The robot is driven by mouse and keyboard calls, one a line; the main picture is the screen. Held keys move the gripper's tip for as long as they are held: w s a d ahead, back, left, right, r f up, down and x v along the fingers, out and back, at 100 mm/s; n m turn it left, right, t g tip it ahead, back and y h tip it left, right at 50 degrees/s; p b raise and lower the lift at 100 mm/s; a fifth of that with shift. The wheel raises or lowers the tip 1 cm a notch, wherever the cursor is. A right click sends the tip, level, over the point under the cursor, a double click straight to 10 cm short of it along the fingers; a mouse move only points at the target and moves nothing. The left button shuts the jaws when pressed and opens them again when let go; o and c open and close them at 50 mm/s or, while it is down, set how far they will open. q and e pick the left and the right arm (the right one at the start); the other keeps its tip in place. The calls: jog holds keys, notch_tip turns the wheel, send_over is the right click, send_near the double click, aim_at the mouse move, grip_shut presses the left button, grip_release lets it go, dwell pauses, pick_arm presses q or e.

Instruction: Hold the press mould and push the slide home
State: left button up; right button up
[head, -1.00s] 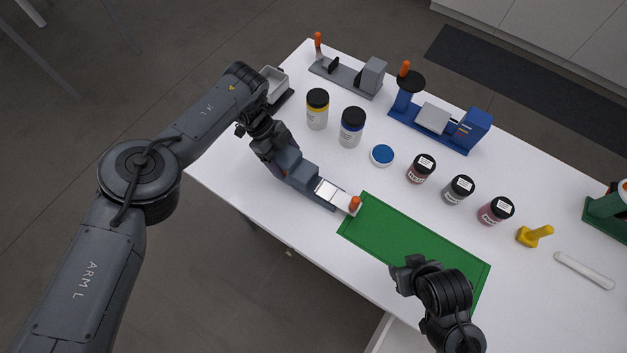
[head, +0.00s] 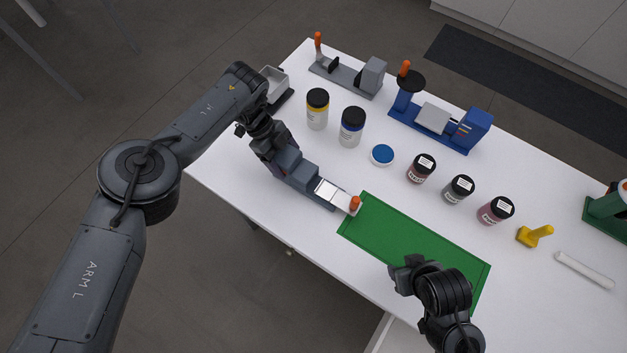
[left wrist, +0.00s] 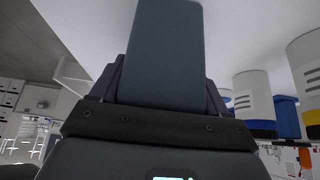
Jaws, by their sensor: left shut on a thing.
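The press mould (head: 302,174) is a long blue-grey block on the white table, left of the green mat. A pale metal slide (head: 331,191) with an orange knob (head: 354,203) lies along its right end; part of the slide shows, and how far it is in I cannot tell. My left gripper (head: 283,160) is shut on the mould's left part. In the left wrist view the mould (left wrist: 165,50) fills the middle between the fingers, and its slide is hidden. My right gripper (head: 404,273) is over the mat's front edge, apart from the mould; its jaw opening is unclear.
The green mat (head: 400,236) is bare. Behind stand yellow-banded (head: 317,110) and blue-banded (head: 351,128) jars, a blue lid (head: 382,155), several small dark-lidded jars (head: 459,190), a blue press (head: 433,118) and a grey one (head: 340,74). A yellow tool (head: 535,236) lies right.

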jog(key=shift+d+f, duration=0.1)
jog(key=shift+f, duration=0.05)
jog(key=shift+f+b, duration=0.3)
jog(key=shift+b, duration=0.15)
dwell(0.6)
dwell(0.8)
jog(key=shift+o, duration=0.4)
jog(key=shift+w, duration=0.1)
